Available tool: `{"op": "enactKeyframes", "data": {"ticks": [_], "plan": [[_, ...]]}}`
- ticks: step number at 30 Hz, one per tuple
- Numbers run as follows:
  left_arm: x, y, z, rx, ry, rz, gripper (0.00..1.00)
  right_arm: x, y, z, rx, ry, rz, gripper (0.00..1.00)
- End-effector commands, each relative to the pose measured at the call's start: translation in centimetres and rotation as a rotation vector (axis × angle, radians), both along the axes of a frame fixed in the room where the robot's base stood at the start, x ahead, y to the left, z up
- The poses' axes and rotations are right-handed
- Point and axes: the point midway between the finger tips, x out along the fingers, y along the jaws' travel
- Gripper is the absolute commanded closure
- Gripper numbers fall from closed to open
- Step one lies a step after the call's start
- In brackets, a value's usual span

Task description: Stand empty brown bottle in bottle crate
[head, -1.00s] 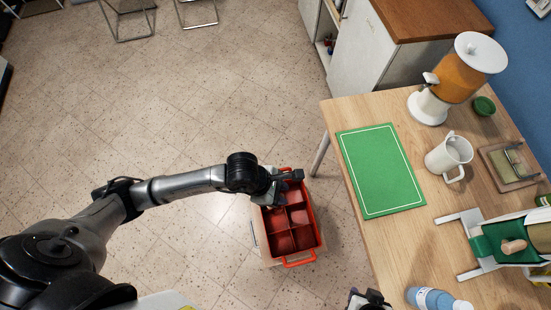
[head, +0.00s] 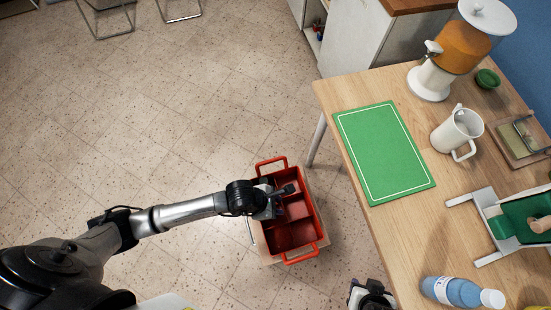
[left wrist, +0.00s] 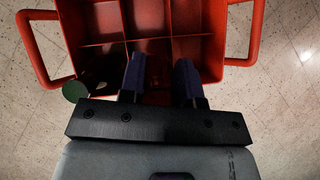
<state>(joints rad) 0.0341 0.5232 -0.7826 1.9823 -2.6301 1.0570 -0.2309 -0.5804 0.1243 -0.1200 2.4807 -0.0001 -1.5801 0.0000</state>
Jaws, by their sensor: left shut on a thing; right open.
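The red bottle crate (head: 303,252) stands low beside the table, with its compartments open upward. My left gripper (head: 285,191) is over the crate's middle and far part. In the left wrist view its two dark blue fingers (left wrist: 160,82) reach over the near edge of the crate (left wrist: 258,40). How deep the bottle sits is hidden. My right gripper (head: 371,293) is at the bottom edge of the head view, open, mostly cut off.
A round green thing (left wrist: 75,91) shows beside a dark crate compartment. The wooden table (head: 405,235) at right carries a green mat (head: 384,152), a white pitcher (head: 457,133), a juice dispenser (head: 458,50) and a blue bottle (head: 452,291). The floor left of the crate is clear.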

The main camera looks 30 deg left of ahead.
Motion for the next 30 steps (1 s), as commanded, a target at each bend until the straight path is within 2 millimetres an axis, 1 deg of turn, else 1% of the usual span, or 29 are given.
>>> {"op": "enactKeyframes", "data": {"ticks": [1, 10, 18, 29, 30], "plan": [[0.0, 0.0, -0.6, 0.0, 0.0, 0.001, 1.0, 0.0, 0.0, -0.3, 0.0, 0.0, 0.0, 0.57], [0.0, 0.0, -1.9, -0.001, 0.001, 0.0, 1.0, 0.0, 0.1, -0.8, 0.004, 0.0, -0.003, 0.57], [0.0, 0.0, -5.1, 0.0, 0.002, 0.0, 1.0, 0.0, 0.2, -2.1, 0.008, 0.0, -0.005, 0.57], [0.0, 0.0, -5.3, -0.001, 0.0, 0.0, 1.0, 0.0, 0.2, -2.1, 0.007, 0.001, -0.004, 0.57], [0.0, 0.0, -5.4, 0.0, 0.001, -0.001, 0.68, 0.0, 0.2, -2.1, 0.007, 0.001, -0.004, 0.57]]}}
